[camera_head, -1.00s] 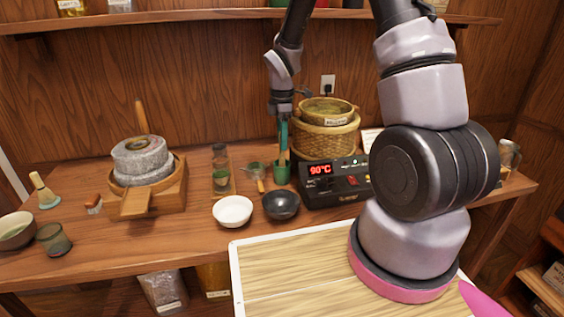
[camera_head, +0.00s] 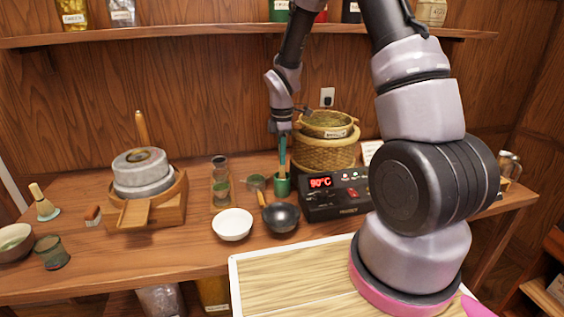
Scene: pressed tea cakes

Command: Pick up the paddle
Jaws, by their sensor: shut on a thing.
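A slim upright paddle (camera_head: 282,153), teal in colour, stands with its lower end in a small dark green cup (camera_head: 283,186) at the back of the table. A thin brown stick stands beside it in the same cup. My gripper (camera_head: 281,132) is right above the cup, pointing down, with its jaws shut on the paddle's top end. The fingertips are small and dark, so the exact grip is hard to see. The paddle's lower end is hidden in the cup.
A heater box (camera_head: 335,193) reading 90°C and a woven basket (camera_head: 325,152) stand close right of the cup. A dark bowl (camera_head: 281,218) and a white bowl (camera_head: 232,225) are in front. A stone mill (camera_head: 143,172) is left. A shelf (camera_head: 200,36) runs above.

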